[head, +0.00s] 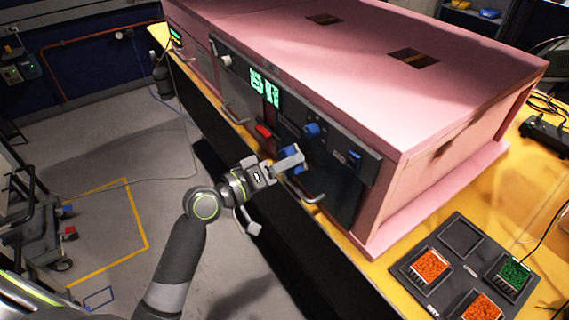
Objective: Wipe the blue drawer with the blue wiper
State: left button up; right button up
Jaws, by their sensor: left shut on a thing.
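My left gripper (288,161) reaches in from the lower left and is shut on the blue wiper (292,152). Only a small part of the blue wiper shows, as the pale fingers cover much of it. The wiper is held close in front of the dark blue drawer front (346,203) on the pink enclosure (370,85); I cannot tell whether they touch. A metal drawer handle (314,198) is just below the gripper. My right gripper is not in view.
A black tray (405,270) with orange and green bins lies on the yellow tabletop (385,290). Grey floor (110,140) is open at left.

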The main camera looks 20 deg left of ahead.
aim_at(329, 176)
pick_arm(q)
jog(key=shift+x, duration=0.9)
dwell(0.4)
jog(key=shift+s+d, duration=1.25)
jog(key=shift+d, duration=0.2)
jog(key=shift+s+d, duration=0.55)
jog(key=shift+d, duration=0.2)
jog(key=shift+s+d, duration=0.5)
jog(key=shift+d, duration=0.3)
jog(key=shift+w+a, duration=0.8)
jog(key=shift+a, duration=0.2)
jog(key=shift+w+a, duration=0.75)
jog(key=shift+a, duration=0.25)
jog(key=shift+w+a, duration=0.8)
jog(key=shift+a, duration=0.2)
jog(key=shift+v, duration=2.95)
